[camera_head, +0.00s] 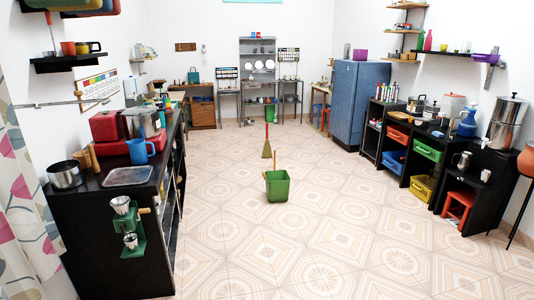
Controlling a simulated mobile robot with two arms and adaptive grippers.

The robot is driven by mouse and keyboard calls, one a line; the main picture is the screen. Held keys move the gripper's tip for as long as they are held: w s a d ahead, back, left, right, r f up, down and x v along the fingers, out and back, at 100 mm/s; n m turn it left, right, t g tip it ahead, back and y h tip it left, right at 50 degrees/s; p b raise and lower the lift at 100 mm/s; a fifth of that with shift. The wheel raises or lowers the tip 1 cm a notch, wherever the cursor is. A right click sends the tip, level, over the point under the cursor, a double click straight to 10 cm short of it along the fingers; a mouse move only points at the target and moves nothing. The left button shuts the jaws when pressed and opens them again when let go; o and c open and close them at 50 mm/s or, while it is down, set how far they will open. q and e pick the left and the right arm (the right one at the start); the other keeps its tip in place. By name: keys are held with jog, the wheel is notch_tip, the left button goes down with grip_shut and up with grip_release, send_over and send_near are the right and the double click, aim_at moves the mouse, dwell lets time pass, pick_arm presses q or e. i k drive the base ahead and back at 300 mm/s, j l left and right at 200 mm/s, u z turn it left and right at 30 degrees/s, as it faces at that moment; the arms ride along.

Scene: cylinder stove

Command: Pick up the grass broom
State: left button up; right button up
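Neither of my grippers is in view.
A black counter (105,215) with pots and a blue mug stands at the left. Black shelves (393,150) with coloured crates and a blue fridge (359,108) line the right. A grey rack (258,78) stands at the back. The middle floor (335,220) is mostly clear.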

aim_at(266, 154)
jog(key=i+u, duration=0.25)
jog(key=i, duration=7.05)
